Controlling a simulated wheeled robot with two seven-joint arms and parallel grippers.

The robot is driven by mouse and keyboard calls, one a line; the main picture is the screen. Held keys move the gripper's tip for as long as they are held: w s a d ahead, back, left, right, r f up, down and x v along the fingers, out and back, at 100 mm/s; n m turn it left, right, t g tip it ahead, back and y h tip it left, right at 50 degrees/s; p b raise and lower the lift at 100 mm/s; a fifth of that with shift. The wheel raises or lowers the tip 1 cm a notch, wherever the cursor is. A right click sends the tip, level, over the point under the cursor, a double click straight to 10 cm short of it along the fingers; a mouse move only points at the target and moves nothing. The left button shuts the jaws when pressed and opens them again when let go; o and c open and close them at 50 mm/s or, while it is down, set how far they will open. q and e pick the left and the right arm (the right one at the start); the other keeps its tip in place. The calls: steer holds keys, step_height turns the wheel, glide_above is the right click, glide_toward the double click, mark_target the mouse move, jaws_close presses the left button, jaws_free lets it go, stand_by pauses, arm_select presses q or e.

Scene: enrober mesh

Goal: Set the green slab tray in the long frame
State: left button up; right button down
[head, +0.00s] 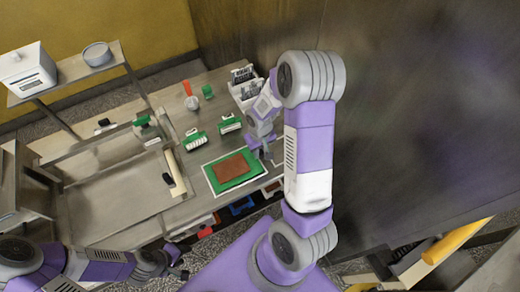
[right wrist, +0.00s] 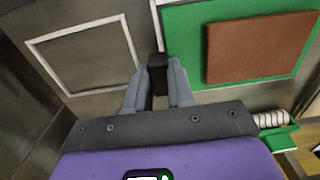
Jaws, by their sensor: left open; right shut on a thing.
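The green slab tray (head: 216,174) lies flat at the front right of the worktop, with a brown slab (head: 235,167) on it. A white outlined long frame (head: 207,180) shows around the tray's edges; I cannot tell whether the tray touches the surface. My right gripper (head: 266,151) is at the tray's right edge. In the right wrist view the right gripper (right wrist: 158,88) is shut on a small black grip (right wrist: 157,68) beside the green tray (right wrist: 185,45). My left gripper (head: 180,264) is open and empty, low at the worktop's front edge, apart from the tray.
A second, squarer white outline (right wrist: 38,42) lies bare beside the tray in the right wrist view. A rolling-pin-like bar (head: 175,170) lies left.

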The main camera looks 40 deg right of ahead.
steer(key=shift+f+b, duration=0.6)
stand_by(0.3)
steer(key=c, duration=0.9)
jaws_free()
step_height(320, 180, up, 8)
steer(key=shift+f+p, duration=0.2)
steer(key=shift+p, duration=0.3)
